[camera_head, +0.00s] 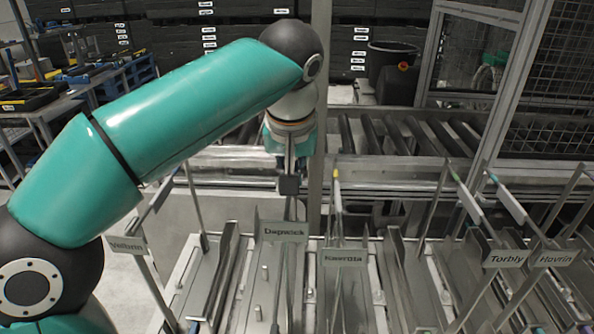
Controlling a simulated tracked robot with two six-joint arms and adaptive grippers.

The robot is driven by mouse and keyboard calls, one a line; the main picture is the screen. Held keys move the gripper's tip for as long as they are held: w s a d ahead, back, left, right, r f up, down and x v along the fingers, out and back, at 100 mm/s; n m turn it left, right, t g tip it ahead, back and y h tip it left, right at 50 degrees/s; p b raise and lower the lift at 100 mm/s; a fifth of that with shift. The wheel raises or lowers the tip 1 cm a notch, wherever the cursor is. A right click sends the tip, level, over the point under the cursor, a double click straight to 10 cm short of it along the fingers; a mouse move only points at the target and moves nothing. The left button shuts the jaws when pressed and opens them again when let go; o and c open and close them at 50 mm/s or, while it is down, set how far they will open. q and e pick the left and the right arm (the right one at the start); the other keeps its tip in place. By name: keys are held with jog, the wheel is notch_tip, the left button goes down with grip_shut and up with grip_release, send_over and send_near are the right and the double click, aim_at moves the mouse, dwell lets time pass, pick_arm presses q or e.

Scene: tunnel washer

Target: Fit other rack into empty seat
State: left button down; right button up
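My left arm comes in from the left, and its gripper (289,185) points down above the plate labelled "Dapwick" (283,231). The fingers are small and dark against a thin upright behind or between them, so I cannot tell whether they hold anything. Below that plate is a sloped grey seat (250,290) with short upright pegs (265,274) showing bare. Beside it on the right, a labelled plate (343,257) stands with a yellow-tipped post (337,176). Further right are plates labelled "Torbly" (505,258) and "Havrin" (555,258). My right gripper is not in view.
A plate reading roughly "Velless" (127,245) stands at the left on a post. A roller conveyor (400,133) runs behind the seats. A metal frame with mesh (550,100) stands at the right. A blue cart (90,85) is at the back left.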

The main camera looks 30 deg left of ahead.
pick_arm(q)
jog(key=shift+f, duration=0.1)
dwell(0.3)
jog(key=shift+f+b, duration=0.8)
jog(key=shift+f, duration=0.2)
dwell(0.4)
jog(key=shift+f+b, duration=0.8)
jog(key=shift+f, duration=0.45)
jog(key=c, duration=1.2)
grip_release()
jog(key=v, duration=1.1)
jog(key=shift+s+r, duration=0.15)
jog(key=shift+r, duration=0.2)
